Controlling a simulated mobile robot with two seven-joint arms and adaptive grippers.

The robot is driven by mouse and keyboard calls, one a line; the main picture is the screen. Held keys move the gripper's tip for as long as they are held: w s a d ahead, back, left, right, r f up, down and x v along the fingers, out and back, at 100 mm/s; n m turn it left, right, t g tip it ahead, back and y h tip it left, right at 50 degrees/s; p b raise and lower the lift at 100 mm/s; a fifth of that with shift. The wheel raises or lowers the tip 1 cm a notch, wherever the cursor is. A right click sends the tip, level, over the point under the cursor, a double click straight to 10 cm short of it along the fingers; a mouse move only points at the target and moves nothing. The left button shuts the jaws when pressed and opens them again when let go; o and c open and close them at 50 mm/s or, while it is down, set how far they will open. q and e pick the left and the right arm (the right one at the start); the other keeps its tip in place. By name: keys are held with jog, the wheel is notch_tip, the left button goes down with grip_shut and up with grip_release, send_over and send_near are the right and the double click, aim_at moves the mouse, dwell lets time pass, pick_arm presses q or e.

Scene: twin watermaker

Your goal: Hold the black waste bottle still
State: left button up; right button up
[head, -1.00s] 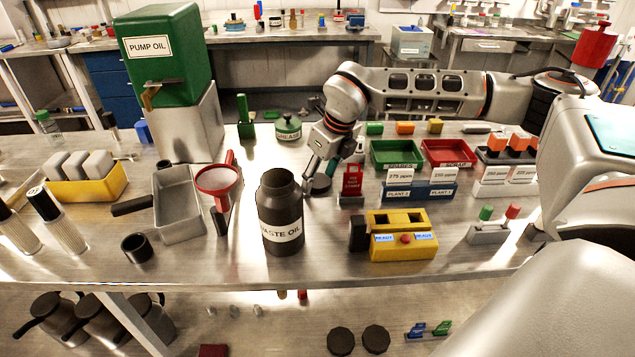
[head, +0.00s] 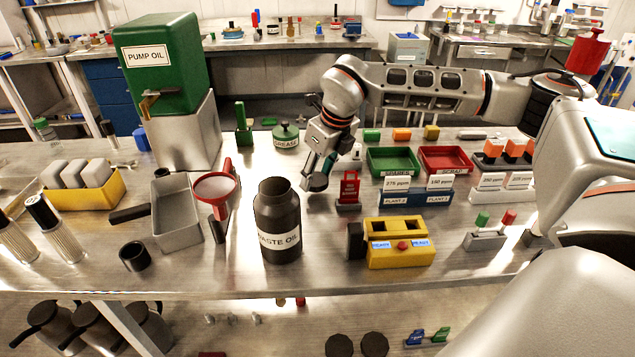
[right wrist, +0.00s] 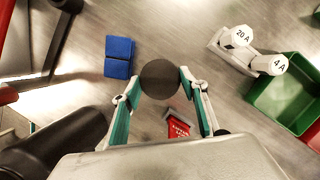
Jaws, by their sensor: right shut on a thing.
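The black waste bottle (head: 278,218), labelled WASTE OIL, stands upright and uncapped near the front edge of the bench. In the right wrist view, a dark bottle body (right wrist: 45,150) shows at the lower left. My right gripper (head: 318,178) is behind and to the right of the bottle, apart from it. It is shut on a round black cap (right wrist: 160,79), which also shows in the head view (head: 315,184). The cap appears to be just above the bench. My left gripper is not in view, and nothing is seen holding the bottle.
A red funnel (head: 216,187) and a grey tray (head: 176,212) stand left of the bottle. A red tag stand (head: 348,189) and a yellow box (head: 400,253) are to its right. A green grease can (head: 286,137) is behind. Bare bench lies before the bottle.

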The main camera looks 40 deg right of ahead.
aim_at(317, 180)
pick_arm(q)
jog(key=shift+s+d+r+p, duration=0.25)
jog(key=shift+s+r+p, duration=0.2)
jog(key=shift+p, duration=0.6)
pick_arm(e)
notch_tip(317, 180, up, 17)
jog(key=shift+r, duration=0.2)
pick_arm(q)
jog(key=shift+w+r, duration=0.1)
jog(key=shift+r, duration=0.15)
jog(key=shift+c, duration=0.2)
